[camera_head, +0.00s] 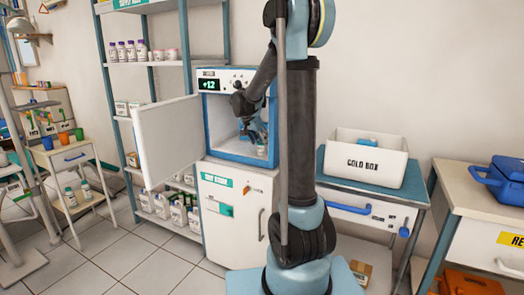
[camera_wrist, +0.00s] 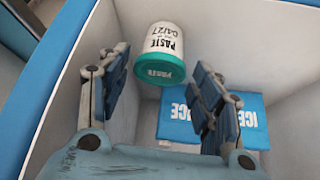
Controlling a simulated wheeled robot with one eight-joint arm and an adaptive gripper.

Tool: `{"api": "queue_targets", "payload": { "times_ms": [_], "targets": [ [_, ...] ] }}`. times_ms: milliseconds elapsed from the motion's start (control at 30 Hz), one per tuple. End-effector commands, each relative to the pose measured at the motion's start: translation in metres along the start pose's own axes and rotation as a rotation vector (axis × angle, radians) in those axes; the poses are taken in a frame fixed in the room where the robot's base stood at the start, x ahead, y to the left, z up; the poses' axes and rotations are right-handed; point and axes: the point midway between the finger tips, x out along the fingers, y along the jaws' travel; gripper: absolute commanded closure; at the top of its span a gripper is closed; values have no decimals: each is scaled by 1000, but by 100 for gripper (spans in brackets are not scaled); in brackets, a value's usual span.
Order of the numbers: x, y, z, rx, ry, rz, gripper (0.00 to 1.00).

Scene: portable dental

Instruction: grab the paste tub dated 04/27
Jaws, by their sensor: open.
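The paste tub (camera_wrist: 166,42) is white with a teal lid and reads "PASTE 04/27" in the wrist view. Its teal lid end faces the camera. My gripper (camera_wrist: 158,65) is open, with one finger to each side of the picture, and the tub shows between and beyond the fingertips. No finger clearly touches it. In the head view my gripper (camera_head: 250,130) is inside the open blue-framed cabinet (camera_head: 229,159) whose display reads +12. A small white item (camera_head: 262,149) shows beside it there, too small to read.
A blue ice pack (camera_wrist: 248,122) lies beside the right finger. White walls and a blue rim (camera_wrist: 75,55) surround my gripper. The cabinet door (camera_head: 170,138) stands open to the left. A white cold box (camera_head: 363,164) sits on the table to the right.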

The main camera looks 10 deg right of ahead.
Motion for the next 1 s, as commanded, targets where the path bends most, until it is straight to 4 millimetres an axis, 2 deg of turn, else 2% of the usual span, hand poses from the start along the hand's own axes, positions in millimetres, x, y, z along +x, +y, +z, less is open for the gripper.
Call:
{"api": "queue_targets", "payload": {
  "times_ms": [100,233,533,567,700,1000],
  "targets": [
    [16,-1,0,0,0,1,41],
    [28,-1,1,0,0,0,41],
    [31,-1,1,-1,0,-1,41],
    [31,-1,1,-1,0,-1,43],
    [31,-1,1,-1,0,-1,75],
    [31,-1,1,-1,0,-1,77]
  ]
}}
